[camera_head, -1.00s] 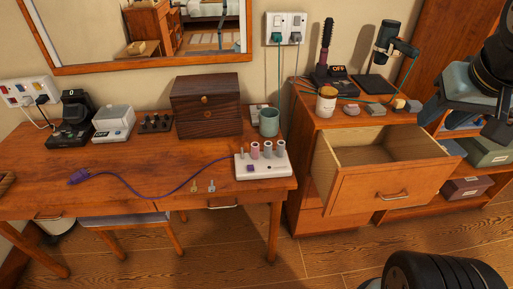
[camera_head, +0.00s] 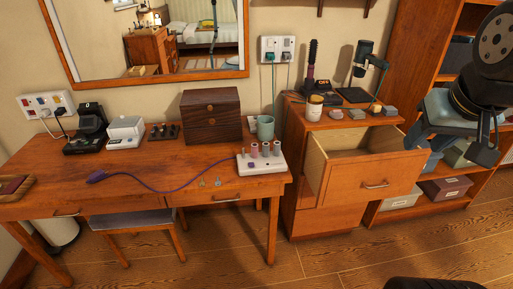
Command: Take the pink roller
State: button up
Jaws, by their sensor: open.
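A white roller heater (camera_head: 262,164) with a purple cord stands near the right end of the wooden table. Several small rollers stand upright on it. One pinkish roller (camera_head: 254,150) is at the left of the row; the others beside it look pinkish to grey, and their exact shades are hard to tell. My gripper (camera_head: 450,143) is at the right edge of the view, in front of the shelves, well right of the heater. Its jaws are apart, and I see nothing between them.
A green-grey mug (camera_head: 265,127) and a dark wooden box (camera_head: 211,116) stand behind the heater. Right of the table, a cabinet has an open drawer (camera_head: 369,177) jutting forward. Floor in front is clear.

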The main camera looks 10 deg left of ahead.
aim_at(254, 146)
jog(key=u, duration=0.25)
jog(key=i, duration=1.05)
jog(key=z, duration=0.1)
